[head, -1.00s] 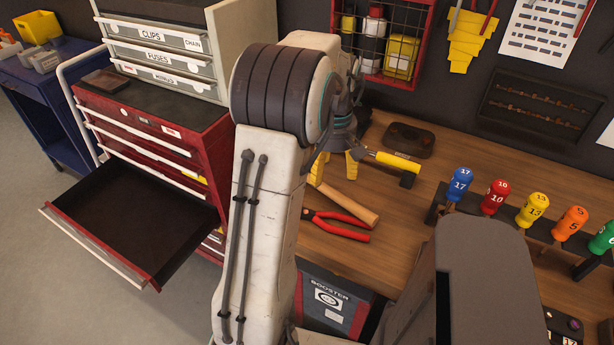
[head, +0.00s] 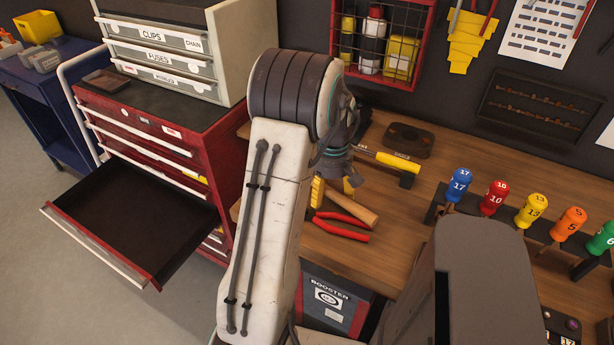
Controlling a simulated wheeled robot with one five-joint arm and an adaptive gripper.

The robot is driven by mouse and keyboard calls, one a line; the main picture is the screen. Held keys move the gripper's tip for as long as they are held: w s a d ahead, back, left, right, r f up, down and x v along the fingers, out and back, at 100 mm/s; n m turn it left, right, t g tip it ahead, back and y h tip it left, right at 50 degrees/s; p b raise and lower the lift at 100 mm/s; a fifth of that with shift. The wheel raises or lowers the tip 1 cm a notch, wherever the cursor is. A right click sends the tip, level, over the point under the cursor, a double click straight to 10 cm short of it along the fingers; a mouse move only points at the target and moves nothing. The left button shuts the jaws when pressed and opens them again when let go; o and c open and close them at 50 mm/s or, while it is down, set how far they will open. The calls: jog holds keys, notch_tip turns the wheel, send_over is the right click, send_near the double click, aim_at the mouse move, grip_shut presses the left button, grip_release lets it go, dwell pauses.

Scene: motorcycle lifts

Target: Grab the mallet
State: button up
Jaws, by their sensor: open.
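A wooden handle (head: 354,206), which looks like the mallet's, lies on the workbench. Its left end is hidden behind my gripper and arm, so I cannot see the head. My gripper (head: 334,188) points down over the hidden end of that handle, with its yellow fingertips apart. I cannot tell whether the fingers touch anything.
Red-handled pliers (head: 340,226) lie just in front of the wooden handle. A yellow-and-black tool (head: 388,160) lies behind it. A rack of numbered screwdrivers (head: 493,197) stands to the right. A red tool cabinet (head: 170,140) with an open drawer (head: 130,220) is left.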

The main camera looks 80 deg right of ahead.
jog(key=shift+c, duration=0.3)
jog(key=c, duration=1.2)
grip_shut()
jog(key=shift+r, duration=0.2)
